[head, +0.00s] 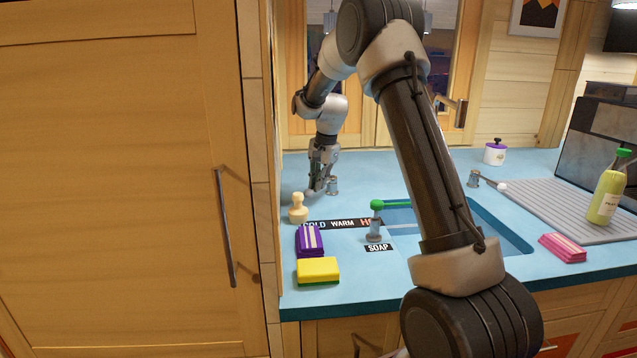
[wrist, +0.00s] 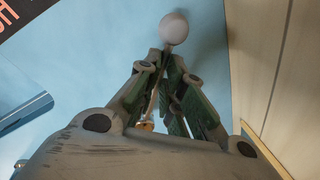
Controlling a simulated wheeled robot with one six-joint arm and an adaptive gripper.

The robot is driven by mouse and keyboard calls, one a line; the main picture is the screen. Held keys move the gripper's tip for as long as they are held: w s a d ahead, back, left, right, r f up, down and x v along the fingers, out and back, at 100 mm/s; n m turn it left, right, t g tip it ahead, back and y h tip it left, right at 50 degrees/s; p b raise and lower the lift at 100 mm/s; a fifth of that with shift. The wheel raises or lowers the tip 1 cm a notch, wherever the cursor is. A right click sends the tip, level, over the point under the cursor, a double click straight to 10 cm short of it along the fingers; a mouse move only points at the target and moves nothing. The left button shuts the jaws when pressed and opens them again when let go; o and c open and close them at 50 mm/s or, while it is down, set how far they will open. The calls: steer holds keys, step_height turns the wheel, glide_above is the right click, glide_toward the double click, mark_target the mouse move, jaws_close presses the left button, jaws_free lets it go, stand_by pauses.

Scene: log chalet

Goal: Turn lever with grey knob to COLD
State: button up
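The lever's pale grey ball knob (wrist: 173,28) shows just beyond my fingertips in the wrist view. Its thin arm seems to run back between my fingers. In the head view the lever's metal base (head: 333,186) stands at the back left of the counter. The knob (head: 310,193) sits left of the base, largely hidden by my gripper (head: 320,182). In the wrist view my gripper (wrist: 165,72) has its fingertips close together around the lever arm; whether they press on it is unclear. The black COLD WARM HOT strip (head: 343,224) lies in front; COLD is partly covered.
A cream bottle-like object (head: 297,208) stands near the COLD end. A purple packet (head: 309,241), a yellow sponge (head: 318,270) and a green-knobbed lever (head: 376,206) by SOAP are in front. A wooden cabinet (head: 125,180) closes off the left. The sink (head: 500,230) is right.

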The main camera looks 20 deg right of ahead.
steer(key=o, duration=0.5)
steer(key=shift+c, duration=0.2)
step_height(320, 180, up, 12)
steer(key=s+d, duration=0.1)
steer(key=s, duration=0.1)
steer(key=shift+d+f, duration=0.1)
steer(key=shift+f, duration=0.05)
